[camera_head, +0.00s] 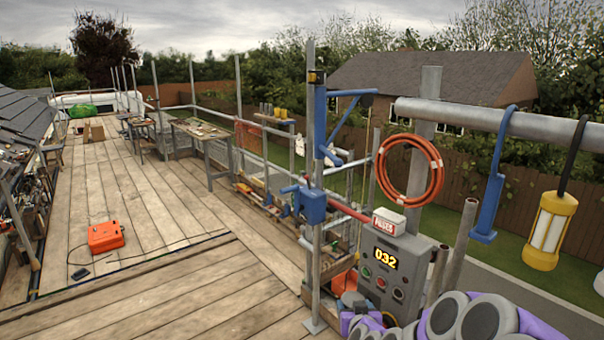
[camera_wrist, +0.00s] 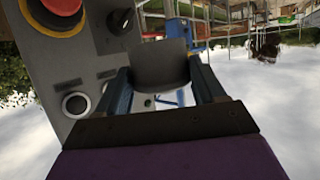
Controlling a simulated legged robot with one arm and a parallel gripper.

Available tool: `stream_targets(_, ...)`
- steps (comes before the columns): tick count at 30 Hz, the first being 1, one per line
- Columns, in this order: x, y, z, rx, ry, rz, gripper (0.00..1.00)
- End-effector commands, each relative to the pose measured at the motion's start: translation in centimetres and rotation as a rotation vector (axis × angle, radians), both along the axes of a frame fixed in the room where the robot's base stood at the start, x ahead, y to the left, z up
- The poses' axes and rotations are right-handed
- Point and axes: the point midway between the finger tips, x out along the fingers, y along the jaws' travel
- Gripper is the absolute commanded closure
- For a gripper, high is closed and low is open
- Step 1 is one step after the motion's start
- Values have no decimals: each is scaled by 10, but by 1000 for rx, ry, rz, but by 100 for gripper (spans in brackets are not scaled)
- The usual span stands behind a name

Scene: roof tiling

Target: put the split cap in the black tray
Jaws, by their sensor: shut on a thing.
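In the wrist view my gripper (camera_wrist: 162,68) has its two blue fingers shut on a dark grey, slightly curved piece, which looks like the split cap (camera_wrist: 161,62). No crack can be made out on the side that shows. The piece is held up in front of the grey control box (camera_wrist: 75,70), which fills the left of that view. In the head view neither my fingers nor the cap can be made out; only purple and grey parts of my arm show at the lower right. I cannot make out the black tray in either view.
The control box (camera_head: 396,268) with a lit 032 display stands by the rail, a small white-and-red box (camera_head: 389,222) on top. A blue post hoist (camera_head: 318,130), orange hose (camera_head: 410,139) and hanging lamp (camera_head: 551,230) are near. An orange case (camera_head: 105,236) lies on mostly clear planks.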

Motion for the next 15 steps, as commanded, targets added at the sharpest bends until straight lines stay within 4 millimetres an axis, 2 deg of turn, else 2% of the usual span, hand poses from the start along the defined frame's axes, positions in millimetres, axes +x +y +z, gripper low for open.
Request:
stream_targets(1,0,0,-17,0,0,0,61)
stream_targets(6,0,0,-37,0,-1,0,61)
stream_targets(15,0,0,-46,-3,-1,1,61)
